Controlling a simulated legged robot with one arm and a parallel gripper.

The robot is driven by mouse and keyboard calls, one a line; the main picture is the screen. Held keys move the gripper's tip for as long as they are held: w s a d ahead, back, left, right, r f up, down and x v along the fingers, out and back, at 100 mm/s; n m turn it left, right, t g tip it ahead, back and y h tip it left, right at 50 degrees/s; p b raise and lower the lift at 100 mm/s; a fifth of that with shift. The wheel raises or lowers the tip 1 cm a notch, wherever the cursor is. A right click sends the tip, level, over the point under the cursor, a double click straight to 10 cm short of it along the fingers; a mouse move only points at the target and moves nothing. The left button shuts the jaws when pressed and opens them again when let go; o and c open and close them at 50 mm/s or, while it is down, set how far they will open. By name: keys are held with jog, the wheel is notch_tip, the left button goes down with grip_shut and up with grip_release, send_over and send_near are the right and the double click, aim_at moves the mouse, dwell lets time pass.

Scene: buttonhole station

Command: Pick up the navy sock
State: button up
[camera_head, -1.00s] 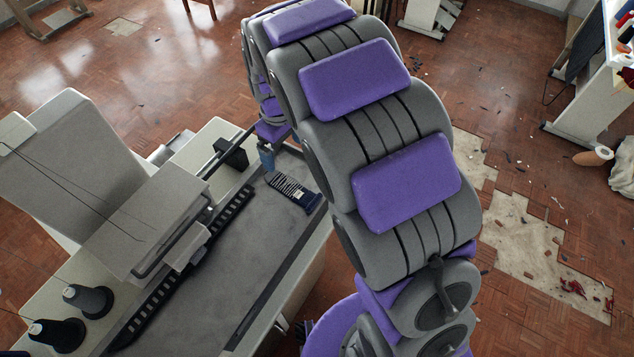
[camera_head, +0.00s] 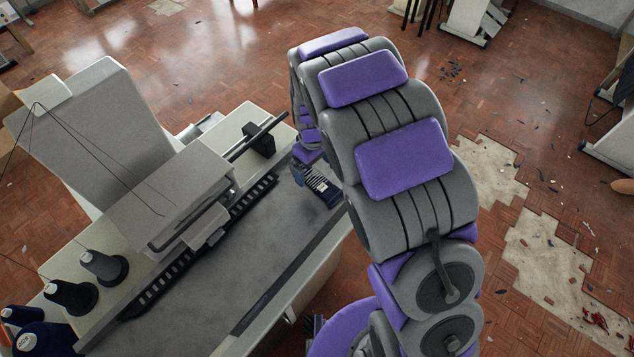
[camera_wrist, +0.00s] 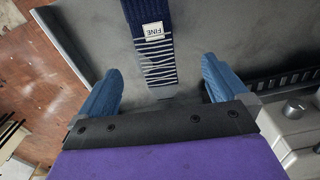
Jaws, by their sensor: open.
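The navy sock (camera_wrist: 153,45) lies flat on the grey machine bed (camera_wrist: 215,30). It has white stripes and a white label reading FINE. In the wrist view my gripper (camera_wrist: 160,85) is open, with one blue finger on either side of the sock's striped end, and nothing is held. In the head view the sock (camera_head: 324,188) lies near the far end of the bed, partly hidden by my arm. There my gripper (camera_head: 303,172) is at the sock's left, mostly hidden behind my arm.
The sewing machine head (camera_head: 165,205) stands left of the bed, with a black slotted rail (camera_head: 200,245) along it. Dark thread cones (camera_head: 72,295) stand at the lower left. The bed's near part is clear. Broken floor patches (camera_head: 545,250) lie at the right.

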aim_at(317, 181)
jog(key=f, duration=0.2)
jog(key=d+f+b, duration=0.1)
jog(key=f, duration=0.1)
jog(key=shift+f, duration=0.75)
jog(key=shift+r, duration=0.1)
jog(key=shift+c, duration=0.2)
jog(key=c, duration=1.1)
